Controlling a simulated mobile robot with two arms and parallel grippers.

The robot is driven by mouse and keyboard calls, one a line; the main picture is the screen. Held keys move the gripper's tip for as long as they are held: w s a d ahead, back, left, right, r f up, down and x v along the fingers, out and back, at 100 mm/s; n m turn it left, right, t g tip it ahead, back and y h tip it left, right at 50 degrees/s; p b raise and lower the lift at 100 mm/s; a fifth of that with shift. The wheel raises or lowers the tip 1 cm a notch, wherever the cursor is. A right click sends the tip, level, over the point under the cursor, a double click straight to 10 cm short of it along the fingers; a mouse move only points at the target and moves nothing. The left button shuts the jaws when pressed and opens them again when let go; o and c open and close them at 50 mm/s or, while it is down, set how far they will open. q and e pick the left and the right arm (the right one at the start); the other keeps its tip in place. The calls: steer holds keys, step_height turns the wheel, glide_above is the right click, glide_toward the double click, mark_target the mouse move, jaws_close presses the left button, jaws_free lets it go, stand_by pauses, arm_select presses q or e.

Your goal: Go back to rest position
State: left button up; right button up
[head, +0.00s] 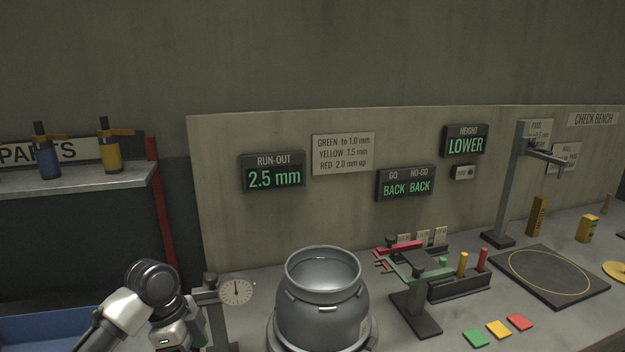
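My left arm comes in at the lower left. Its wrist with a small green light, at the top of my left gripper (166,338), is at the bottom edge, left of the dial gauge (236,291). The fingers cannot be made out. My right gripper is not in view. A grey metal cylinder pot (322,308) stands upright and open-topped on a round base at the bottom middle, right of the dial gauge and apart from my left wrist.
A RUN-OUT display (273,173) reads 2.5 mm; a HEIGHT display (464,141) reads LOWER. A gauge stand (415,309) is right of the pot. Colored tiles (498,329) lie in front. A blue bin (45,330) is low left, below the parts shelf (80,181).

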arm_select(q)
steer(key=s+d+f+n+t, duration=0.2)
steer(key=s+d+f+n, duration=0.4)
steer(key=s+f, duration=0.65)
steer(key=s+a+n+t+y, duration=0.3)
steer(key=s+n, duration=0.6)
steer(key=s, duration=0.7)
step_height(320, 180, down, 27)
steer(key=a+g, duration=0.1)
steer(key=g, duration=0.1)
steer(key=s+a+f+g, duration=0.1)
steer(key=s+a+f, duration=0.2)
steer(key=s+f, duration=1.2)
steer(key=shift+s+f+g, duration=0.2)
steer(key=shift+s+g, duration=0.1)
steer(key=shift+s, duration=0.7)
